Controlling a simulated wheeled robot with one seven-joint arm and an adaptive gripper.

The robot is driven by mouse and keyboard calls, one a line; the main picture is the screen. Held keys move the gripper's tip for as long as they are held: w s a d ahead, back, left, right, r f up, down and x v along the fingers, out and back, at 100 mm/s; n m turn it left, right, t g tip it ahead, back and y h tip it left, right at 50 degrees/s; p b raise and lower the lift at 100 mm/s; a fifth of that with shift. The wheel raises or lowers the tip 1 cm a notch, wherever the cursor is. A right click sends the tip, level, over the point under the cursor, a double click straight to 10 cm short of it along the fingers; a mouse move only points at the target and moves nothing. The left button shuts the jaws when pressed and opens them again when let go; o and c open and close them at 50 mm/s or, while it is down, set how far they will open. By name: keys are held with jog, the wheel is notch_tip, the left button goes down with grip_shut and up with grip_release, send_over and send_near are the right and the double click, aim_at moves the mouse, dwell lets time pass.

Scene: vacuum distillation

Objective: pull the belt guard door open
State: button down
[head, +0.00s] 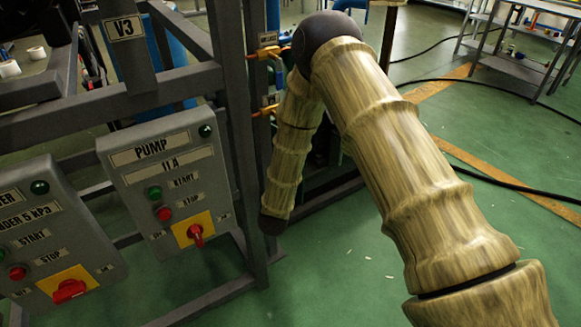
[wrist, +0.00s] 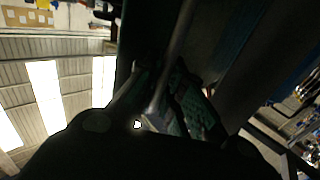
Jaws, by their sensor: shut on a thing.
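The bar looks like the door's handle; the exact contact is lost in shadow. In the head view my arm covers the middle, and neither the gripper nor the door can be made out.
In the head view a PUMP control box (head: 155,165) and another switch box (head: 50,235) hang on a grey frame (head: 228,100) left of my arm. Black cables (head: 500,185) lie on the green floor (head: 400,275). A metal bench (head: 515,60) stands at the back right.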

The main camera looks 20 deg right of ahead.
jog(key=c, duration=1.5)
grip_release()
jog(key=v, duration=1.2)
jog(key=shift+a, duration=0.1)
jog(key=shift+f, duration=0.1)
